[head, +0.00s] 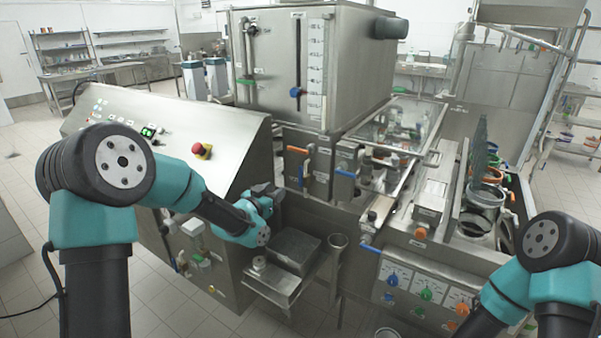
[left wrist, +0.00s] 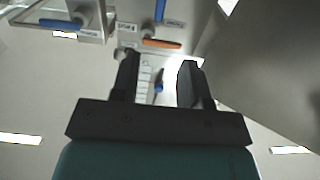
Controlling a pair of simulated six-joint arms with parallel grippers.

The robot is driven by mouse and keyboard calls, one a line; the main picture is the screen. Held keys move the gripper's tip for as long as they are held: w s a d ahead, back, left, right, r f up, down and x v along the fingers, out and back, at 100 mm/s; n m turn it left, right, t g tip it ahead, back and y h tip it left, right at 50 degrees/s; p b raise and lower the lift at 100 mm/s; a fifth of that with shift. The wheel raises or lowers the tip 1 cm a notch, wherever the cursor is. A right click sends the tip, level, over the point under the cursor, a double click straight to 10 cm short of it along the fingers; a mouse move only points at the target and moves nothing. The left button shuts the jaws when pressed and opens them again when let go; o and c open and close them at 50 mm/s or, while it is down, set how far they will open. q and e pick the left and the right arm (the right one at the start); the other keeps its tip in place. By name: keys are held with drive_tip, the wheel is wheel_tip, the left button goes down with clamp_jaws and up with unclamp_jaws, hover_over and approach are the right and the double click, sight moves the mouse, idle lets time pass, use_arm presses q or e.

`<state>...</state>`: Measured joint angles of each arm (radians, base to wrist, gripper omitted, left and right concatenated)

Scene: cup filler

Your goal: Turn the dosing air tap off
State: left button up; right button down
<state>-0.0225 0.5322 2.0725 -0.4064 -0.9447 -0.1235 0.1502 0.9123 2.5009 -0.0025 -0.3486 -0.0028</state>
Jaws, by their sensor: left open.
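I cannot read the labels, so I cannot tell for sure which tap is the dosing air tap. Below the hopper, an orange lever (head: 297,149) lies crosswise and a blue lever (head: 301,176) hangs upright beneath it. Both show past my fingers in the left wrist view, the orange lever (left wrist: 162,43) closer to the fingertips and the blue lever (left wrist: 160,10) at the top edge. My left gripper (head: 272,193) is left of and below these levers; in the left wrist view the gripper (left wrist: 160,72) is open with nothing between its fingers. My right gripper is out of view.
The sloped panel (head: 110,112) with a red emergency button (head: 202,151) is close to my left arm. A steel tray (head: 297,250) lies below the gripper. The hopper (head: 345,60) stands above.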

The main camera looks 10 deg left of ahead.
sight(300, 172)
use_arm(q)
drive_tip(key=x, duration=1.5)
drive_tip(key=shift+w+d, duration=0.2)
drive_tip(key=shift+c, duration=0.3)
clamp_jaws()
